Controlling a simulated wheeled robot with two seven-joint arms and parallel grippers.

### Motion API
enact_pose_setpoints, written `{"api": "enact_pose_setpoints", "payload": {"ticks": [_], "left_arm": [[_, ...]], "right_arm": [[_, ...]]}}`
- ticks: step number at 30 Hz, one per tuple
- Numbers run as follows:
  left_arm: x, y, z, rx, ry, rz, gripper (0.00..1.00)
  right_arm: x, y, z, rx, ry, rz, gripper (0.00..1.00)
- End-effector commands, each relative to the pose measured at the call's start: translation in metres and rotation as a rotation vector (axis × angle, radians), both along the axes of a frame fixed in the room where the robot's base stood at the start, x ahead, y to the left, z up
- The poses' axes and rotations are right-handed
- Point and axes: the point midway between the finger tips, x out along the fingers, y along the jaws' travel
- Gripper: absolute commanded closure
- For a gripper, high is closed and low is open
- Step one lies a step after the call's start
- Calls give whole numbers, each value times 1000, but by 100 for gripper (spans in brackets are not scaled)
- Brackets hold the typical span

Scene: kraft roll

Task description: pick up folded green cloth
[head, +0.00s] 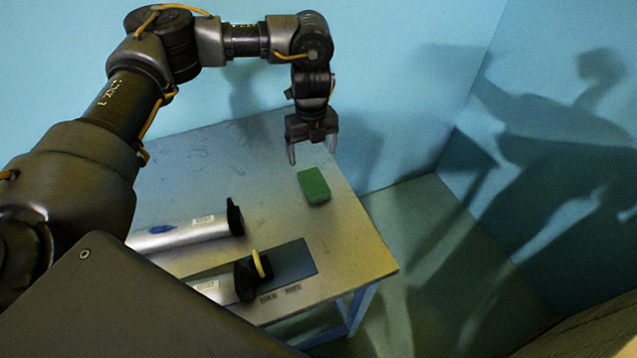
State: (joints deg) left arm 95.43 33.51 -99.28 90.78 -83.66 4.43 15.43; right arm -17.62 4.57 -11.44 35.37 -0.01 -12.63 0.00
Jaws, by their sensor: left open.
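The folded green cloth (314,186) is a small thick block lying on the grey table (345,240), near its right back edge. My left gripper (312,155) points down above the table, a little behind and above the cloth. Its two fingers are spread apart with nothing between them, and it appears not to touch the cloth. My right gripper is not in view.
A silver cylinder with a black end cap (236,217) lies left of the cloth. Blue walls stand behind and right. The table around the cloth is clear.

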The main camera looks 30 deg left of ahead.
Motion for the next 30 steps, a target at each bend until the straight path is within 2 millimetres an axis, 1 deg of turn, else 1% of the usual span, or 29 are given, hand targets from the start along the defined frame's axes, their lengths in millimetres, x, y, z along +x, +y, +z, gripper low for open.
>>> {"api": "enact_pose_setpoints", "payload": {"ticks": [1, 4, 6, 8, 13, 16, 23, 25, 30], "left_arm": [[0, 0, -4, 0, 0, 0, 15], [0, 0, -4, 0, 0, 0, 15], [0, 0, -8, 0, 1, 1, 15], [0, 0, -15, 0, 3, 1, 15], [-1, 0, -43, -1, 3, 1, 15], [-1, 0, -54, -1, 2, 0, 15], [0, 0, -60, -1, 1, 0, 15], [0, 0, -66, -1, 2, 1, 15], [-2, -1, -92, -1, 5, 3, 15]], "right_arm": [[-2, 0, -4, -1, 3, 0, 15], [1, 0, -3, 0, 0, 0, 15], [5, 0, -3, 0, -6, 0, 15], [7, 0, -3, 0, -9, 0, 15], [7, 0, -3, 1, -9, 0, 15], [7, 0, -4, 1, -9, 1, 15], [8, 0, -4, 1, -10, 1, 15], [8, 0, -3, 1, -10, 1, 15], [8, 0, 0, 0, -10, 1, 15]]}}
